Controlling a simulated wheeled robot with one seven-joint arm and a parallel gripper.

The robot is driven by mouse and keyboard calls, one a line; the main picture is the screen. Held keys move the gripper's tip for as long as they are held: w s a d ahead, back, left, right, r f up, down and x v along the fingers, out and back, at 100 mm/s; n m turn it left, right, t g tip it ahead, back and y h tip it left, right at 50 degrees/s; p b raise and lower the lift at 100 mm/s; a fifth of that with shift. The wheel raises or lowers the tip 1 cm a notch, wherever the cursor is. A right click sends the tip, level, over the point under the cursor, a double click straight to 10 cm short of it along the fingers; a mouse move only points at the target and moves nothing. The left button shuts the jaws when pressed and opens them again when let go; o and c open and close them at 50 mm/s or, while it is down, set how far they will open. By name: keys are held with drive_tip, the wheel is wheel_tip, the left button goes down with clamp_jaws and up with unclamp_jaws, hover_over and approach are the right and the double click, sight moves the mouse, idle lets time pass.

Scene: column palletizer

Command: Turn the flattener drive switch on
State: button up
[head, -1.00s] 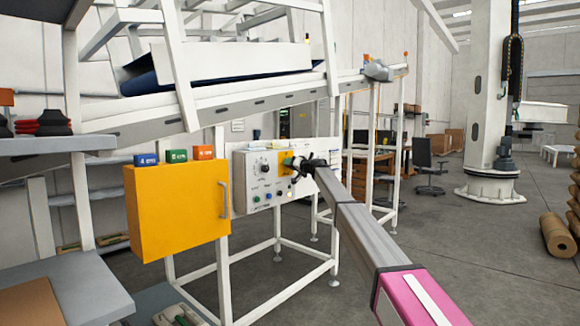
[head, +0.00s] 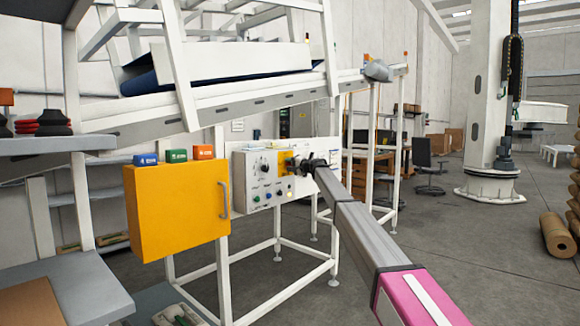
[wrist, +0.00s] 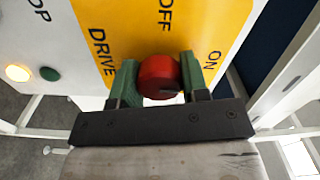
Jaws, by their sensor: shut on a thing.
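The flattener drive switch is a red round knob (wrist: 158,70) on a yellow plate (wrist: 125,20) marked DRIVE, OFF and ON, in the wrist view. My gripper (wrist: 158,78) has its green fingers on both sides of the knob and is shut on it. A dark mark shows on the knob's lower right edge; I cannot tell which label the knob points to. In the head view my gripper (head: 292,165) is at the right side of the grey control box (head: 245,178), in front of the yellow plate, and hides the knob.
A white button (wrist: 17,73), lit, and a green button (wrist: 49,74) lie left of the plate. An orange cabinet (head: 175,210) with a handle stands left of the box. White frame legs (head: 277,235) stand below.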

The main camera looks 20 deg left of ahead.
drive_tip(key=shift+m, duration=0.3)
drive_tip(key=o, duration=0.9)
drive_tip(key=v, duration=1)
drive_tip(key=shift+s+d, duration=0.15)
drive_tip(key=shift+d, duration=0.2)
